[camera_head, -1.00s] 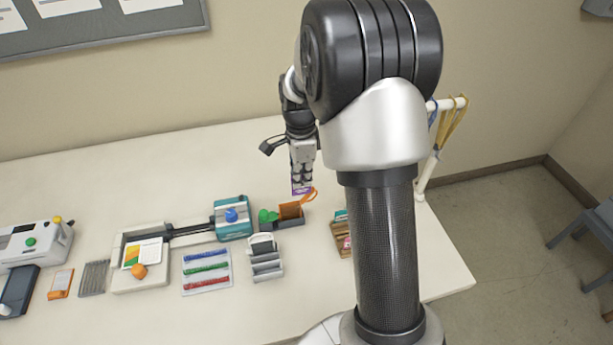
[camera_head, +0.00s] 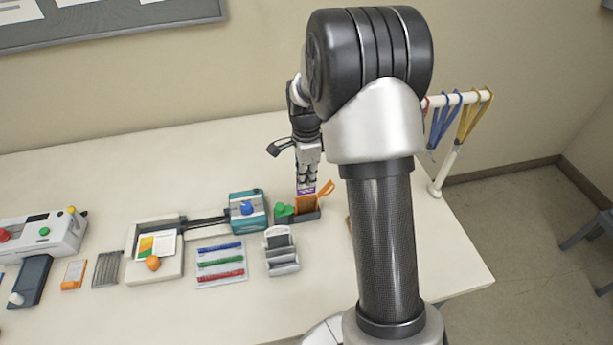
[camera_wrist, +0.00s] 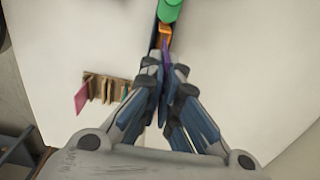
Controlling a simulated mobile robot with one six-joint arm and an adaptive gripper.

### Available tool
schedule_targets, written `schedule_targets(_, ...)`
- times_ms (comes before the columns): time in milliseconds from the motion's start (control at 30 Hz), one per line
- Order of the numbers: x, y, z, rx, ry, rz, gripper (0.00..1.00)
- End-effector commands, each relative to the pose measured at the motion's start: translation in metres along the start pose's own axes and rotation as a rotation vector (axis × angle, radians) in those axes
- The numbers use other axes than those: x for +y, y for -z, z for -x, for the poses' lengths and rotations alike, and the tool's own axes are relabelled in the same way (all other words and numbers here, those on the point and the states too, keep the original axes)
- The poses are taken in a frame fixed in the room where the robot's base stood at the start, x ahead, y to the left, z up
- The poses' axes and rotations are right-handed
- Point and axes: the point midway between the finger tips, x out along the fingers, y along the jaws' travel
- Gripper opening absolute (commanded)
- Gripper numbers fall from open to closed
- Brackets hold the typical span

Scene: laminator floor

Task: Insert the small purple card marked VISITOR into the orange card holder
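My gripper (camera_head: 307,181) points down over the back right part of the table, and is shut on the purple card (camera_head: 306,190). The card is upright, its lower edge at the top opening of the orange card holder (camera_head: 305,204); I cannot tell how deep it sits. In the wrist view the card (camera_wrist: 166,70) shows edge-on as a thin purple strip between the fingers, in line with the orange holder (camera_wrist: 165,36). The holder stands in a dark base with a green knob (camera_head: 285,210) at its left. The card's lettering is not readable.
A teal device with a blue knob (camera_head: 248,209) stands left of the holder. A grey slotted rack (camera_head: 281,252) is in front. A brown rack with cards (camera_wrist: 105,88) shows in the wrist view. A lanyard stand (camera_head: 448,172) is at the right. The table behind is clear.

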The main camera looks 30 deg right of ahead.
Motion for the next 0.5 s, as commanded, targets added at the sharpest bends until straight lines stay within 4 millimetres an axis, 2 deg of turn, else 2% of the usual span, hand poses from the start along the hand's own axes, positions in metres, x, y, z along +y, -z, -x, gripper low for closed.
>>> schedule_targets(500, 0.0, 0.0, -0.028, 0.0, 0.0, 0.0, 0.0)
